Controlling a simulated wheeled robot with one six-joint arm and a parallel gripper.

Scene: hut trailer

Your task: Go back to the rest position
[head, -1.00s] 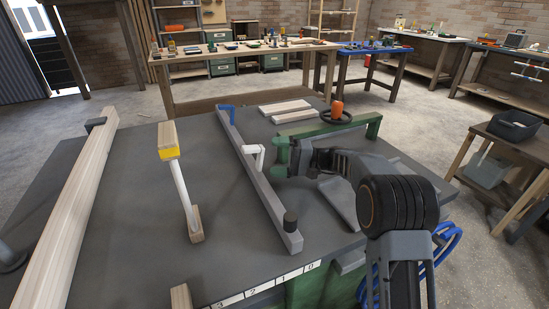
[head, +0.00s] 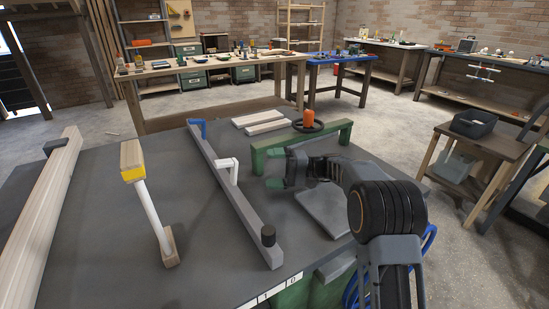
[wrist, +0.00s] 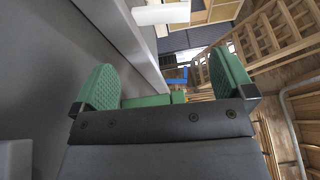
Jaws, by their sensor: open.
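My gripper (head: 272,168) is open, its green finger pads spread, and points left over the right part of the grey worktable (head: 105,215). In the wrist view my gripper (wrist: 165,82) shows both pads well apart with nothing held between them. In the head view it is just right of a long grey rail (head: 232,198) with a white clamp handle (head: 228,171), apart from it. Its height above the table is hard to tell.
A wood-and-white post (head: 153,215) and a long wooden beam (head: 45,215) are left. A side stand (head: 450,155) is right.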

